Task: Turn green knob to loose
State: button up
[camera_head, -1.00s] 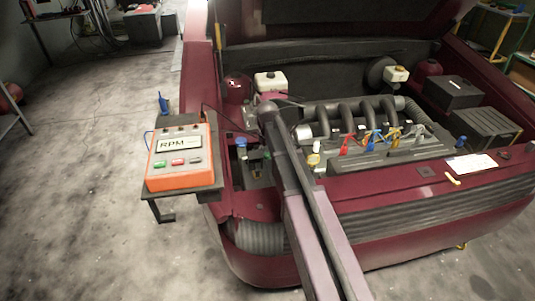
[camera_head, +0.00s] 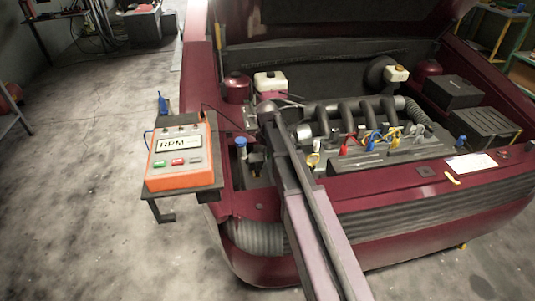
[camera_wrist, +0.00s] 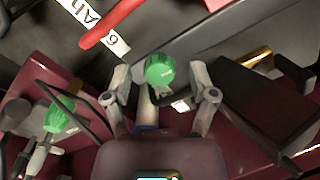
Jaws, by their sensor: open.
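A round green knob (camera_wrist: 160,70) shows in the wrist view, between the two grey fingers of my gripper (camera_wrist: 160,84). The fingers are spread, with a visible gap on each side of the knob. A second green piece (camera_wrist: 60,116) with a pale shaft lies at the left of the wrist view. In the head view, my arm reaches over the front of the dark red car into the engine bay. My gripper and the green knob cannot be made out there.
A red bar (camera_wrist: 112,22) with a white tag marked 6 is above the knob. A dark box (camera_wrist: 265,112) lies right of the fingers. In the head view, an orange RPM box (camera_head: 180,155) sits on a side stand left of the car, and the engine (camera_head: 350,118) is behind my arm.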

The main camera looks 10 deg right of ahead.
aim_at(267, 154)
jog(key=n, duration=0.7)
jog(key=shift+r+p, duration=0.35)
notch_tip(267, 154, up, 14)
jog(key=p, duration=1.4)
jog(key=s+m, duration=1.8)
jog(key=s, duration=0.5)
jog(key=shift+r, duration=0.25)
dwell(1.3)
